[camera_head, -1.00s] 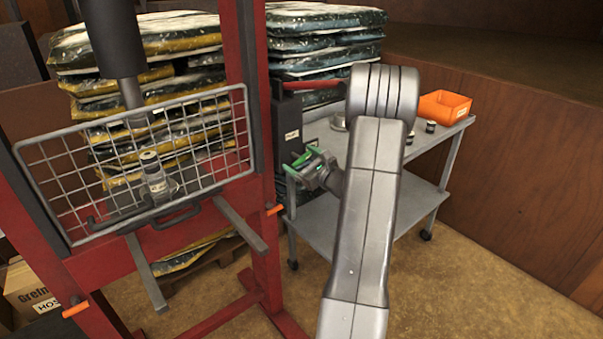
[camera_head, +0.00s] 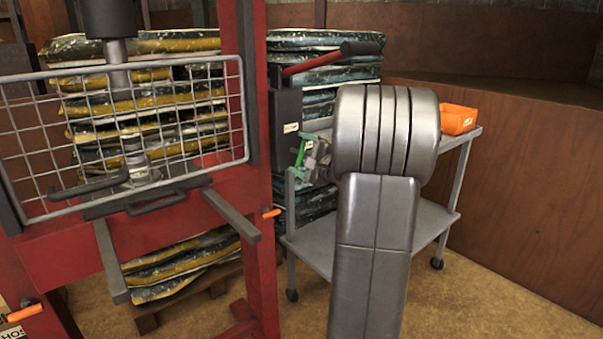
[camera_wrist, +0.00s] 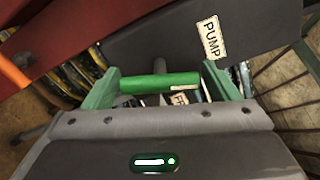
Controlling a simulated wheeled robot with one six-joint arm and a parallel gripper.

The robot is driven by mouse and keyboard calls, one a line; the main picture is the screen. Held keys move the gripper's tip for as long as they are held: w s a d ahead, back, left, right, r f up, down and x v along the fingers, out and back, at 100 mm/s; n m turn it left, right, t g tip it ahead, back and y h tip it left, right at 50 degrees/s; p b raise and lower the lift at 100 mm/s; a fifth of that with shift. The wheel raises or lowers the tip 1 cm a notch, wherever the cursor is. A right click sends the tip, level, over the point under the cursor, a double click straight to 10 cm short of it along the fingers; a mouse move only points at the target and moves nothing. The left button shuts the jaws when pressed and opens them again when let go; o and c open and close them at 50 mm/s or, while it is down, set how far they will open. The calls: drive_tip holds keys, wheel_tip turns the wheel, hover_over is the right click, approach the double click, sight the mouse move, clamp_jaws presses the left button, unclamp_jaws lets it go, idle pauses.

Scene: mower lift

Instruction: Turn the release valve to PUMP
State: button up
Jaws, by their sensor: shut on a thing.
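The release valve has a green bar handle (camera_wrist: 160,82) in the wrist view, in front of the dark pump block. My gripper (camera_head: 305,153) is at the side of the block (camera_head: 286,110) in the head view. Its green fingers sit at either end of the handle, shut on it. A PUMP label (camera_wrist: 211,38) is on the block above and right of the handle. A second label (camera_wrist: 180,98) is mostly hidden behind the handle, and its word cannot be read in full. The handle does not point squarely at the PUMP label; it lies roughly level in the wrist view.
A red press frame (camera_head: 258,190) with a wire guard (camera_head: 215,160) stands left of the block. A red lever (camera_head: 318,62) with a dark grip rises above it. Stacked bags (camera_head: 335,40) stand behind.

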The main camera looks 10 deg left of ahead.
drive_tip(key=n+b, duration=0.1)
drive_tip(key=b, duration=0.1)
drive_tip(key=n+b, duration=0.1)
drive_tip(key=b, duration=0.1)
drive_tip(key=shift+f+n, duration=0.3)
drive_tip(key=shift+n, duration=0.1)
drive_tip(key=shift+r+n+b, duration=0.2)
drive_tip(key=shift+n+b, duration=0.4)
drive_tip(key=shift+b, duration=0.35)
drive_tip(key=o, duration=0.9)
drive_tip(key=shift+r, duration=0.1)
drive_tip(key=p+v, duration=0.2)
drive_tip(key=v, duration=1.1)
drive_tip(key=shift+s+d, duration=0.25)
drive_tip(key=shift+d, duration=0.05)
